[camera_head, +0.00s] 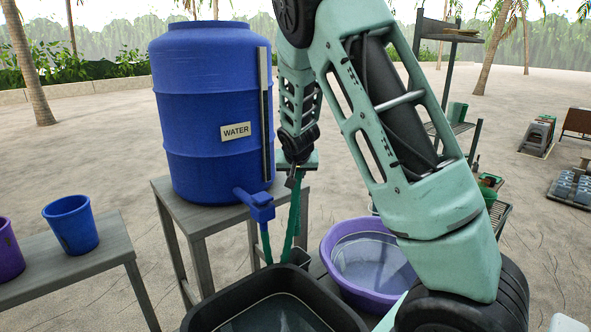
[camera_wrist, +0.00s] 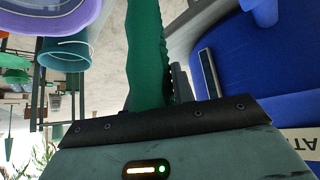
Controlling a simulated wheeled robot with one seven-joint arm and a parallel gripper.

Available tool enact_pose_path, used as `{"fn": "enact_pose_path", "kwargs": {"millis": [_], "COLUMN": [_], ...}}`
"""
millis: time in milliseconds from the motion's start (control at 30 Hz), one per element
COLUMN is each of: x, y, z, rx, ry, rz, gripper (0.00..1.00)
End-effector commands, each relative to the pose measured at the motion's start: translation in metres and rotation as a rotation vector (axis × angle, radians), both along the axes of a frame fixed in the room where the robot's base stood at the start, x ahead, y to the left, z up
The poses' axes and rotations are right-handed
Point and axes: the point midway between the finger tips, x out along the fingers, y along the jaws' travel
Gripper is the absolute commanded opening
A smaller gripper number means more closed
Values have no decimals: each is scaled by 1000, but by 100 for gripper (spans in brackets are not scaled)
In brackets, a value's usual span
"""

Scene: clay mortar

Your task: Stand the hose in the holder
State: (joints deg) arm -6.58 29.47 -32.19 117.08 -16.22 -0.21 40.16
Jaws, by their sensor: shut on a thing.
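The green hose (camera_head: 291,226) hangs from the blue tap (camera_head: 258,208) of the water barrel, dips low and rises to my gripper (camera_head: 296,179). My gripper is shut on the hose near its upper end, just right of the barrel and above the tub's back edge. In the wrist view the hose (camera_wrist: 146,50) runs from the jaws up the picture. A small dark open box (camera_head: 300,258), which may be the holder, stands at the back edge of the black tub. The lower bend of the hose is partly hidden there, and the hose is outside the box as far as I can see.
The blue barrel (camera_head: 205,100) stands on a grey table (camera_head: 185,215), close to my gripper's left. A black tub (camera_head: 205,318) with water is in front. A purple basin (camera_head: 335,262) stands to its right. A blue cup (camera_head: 70,225) is on the left bench. My arm hides the right middle.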

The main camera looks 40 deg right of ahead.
Motion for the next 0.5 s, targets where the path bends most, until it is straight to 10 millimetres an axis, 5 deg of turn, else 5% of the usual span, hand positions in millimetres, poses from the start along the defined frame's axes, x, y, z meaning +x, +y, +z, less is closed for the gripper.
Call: {"fn": "enact_pose_path", "kwargs": {"millis": [300, 500], "x": [0, 0], "y": [0, 0], "z": [-44, -54], "rx": [0, -1], "ry": [2, -1], "rz": [2, 1], "gripper": [4, 4]}}
